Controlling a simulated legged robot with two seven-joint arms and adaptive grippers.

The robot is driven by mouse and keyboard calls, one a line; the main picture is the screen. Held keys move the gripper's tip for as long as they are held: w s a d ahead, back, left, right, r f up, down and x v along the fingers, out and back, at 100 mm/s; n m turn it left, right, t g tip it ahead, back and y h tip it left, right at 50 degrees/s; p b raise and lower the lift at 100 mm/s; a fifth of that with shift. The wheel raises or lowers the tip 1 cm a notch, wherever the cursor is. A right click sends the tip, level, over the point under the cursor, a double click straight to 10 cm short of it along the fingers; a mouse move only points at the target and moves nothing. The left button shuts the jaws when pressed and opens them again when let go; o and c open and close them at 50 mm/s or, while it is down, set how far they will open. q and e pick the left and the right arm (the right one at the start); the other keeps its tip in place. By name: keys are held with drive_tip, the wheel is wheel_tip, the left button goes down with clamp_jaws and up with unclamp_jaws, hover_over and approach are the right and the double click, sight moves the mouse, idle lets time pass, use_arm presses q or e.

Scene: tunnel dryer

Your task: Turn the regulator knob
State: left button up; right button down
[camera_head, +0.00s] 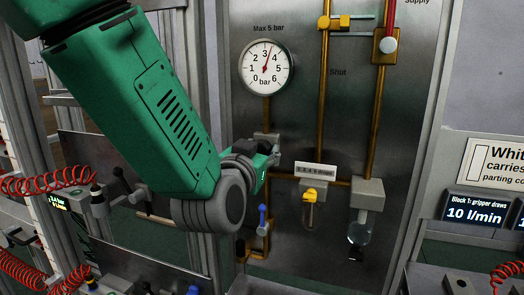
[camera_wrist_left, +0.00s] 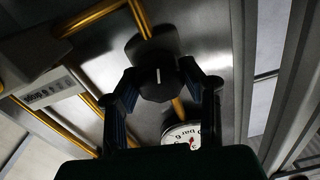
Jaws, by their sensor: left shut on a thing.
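The regulator knob (camera_wrist_left: 158,84) is dark and round with a white mark in the left wrist view. My left gripper (camera_wrist_left: 160,90) is shut on it, with one finger on each side. In the head view my left gripper (camera_head: 272,158) reaches the regulator (camera_head: 266,138) on the brass pipe below the gauge and mostly hides the knob. The round pressure gauge (camera_head: 265,67) has its needle a little past 3 bar, under the label "Max 5 bar". Part of the gauge (camera_wrist_left: 183,136) also shows in the wrist view. My right gripper is not in view.
Brass pipes (camera_head: 324,100) run up the metal panel right of the gauge. Red coiled hoses (camera_head: 45,182) hang at the left. A flow display (camera_head: 475,214) stands at the right.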

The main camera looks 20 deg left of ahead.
use_arm(q)
drive_tip(key=shift+a+f, duration=0.15)
drive_tip(key=shift+f, duration=0.05)
drive_tip(key=n+b, duration=0.2)
drive_tip(key=shift+d+f+n, duration=0.2)
drive_tip(key=shift+d+n, duration=0.05)
drive_tip(key=shift+n, duration=0.15)
drive_tip(key=shift+n+b, duration=0.35)
drive_tip(key=shift+n, duration=0.25)
drive_tip(key=shift+a+n, duration=0.25)
drive_tip(key=shift+n, duration=0.15)
drive_tip(key=shift+d, duration=0.1)
drive_tip(key=o, duration=1.1)
drive_tip(key=shift+d, duration=0.15)
drive_tip(key=shift+o, duration=0.2)
drive_tip(key=shift+w+r, duration=0.1)
drive_tip(key=shift+w, duration=0.1)
